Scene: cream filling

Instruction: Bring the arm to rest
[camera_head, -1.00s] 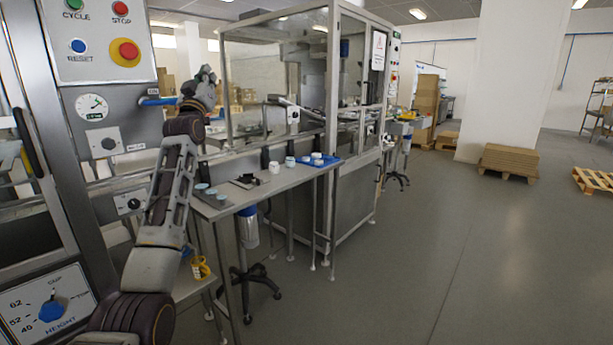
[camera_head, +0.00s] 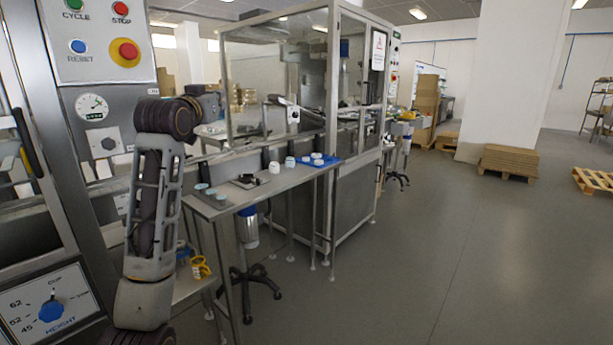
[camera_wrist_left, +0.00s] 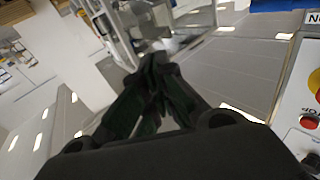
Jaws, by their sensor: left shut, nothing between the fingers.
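My left arm (camera_head: 155,205) rises at the left of the head view, in front of the control panel (camera_head: 110,90). Its upper link stands nearly upright, and the part past the bend points away to the right. The fingers are hard to make out in that view. In the left wrist view my left gripper (camera_wrist_left: 155,65) has its fingertips together, with nothing held between them. It is in the air, clear of the table. My right gripper is not in view.
A narrow steel table (camera_head: 240,200) holds white cups (camera_head: 273,168), a blue tray (camera_head: 330,160) and small pots. A glazed machine (camera_head: 280,80) stands behind it. A stool (camera_head: 250,280) is under the table. The floor to the right is open, with pallets (camera_head: 508,160) beyond.

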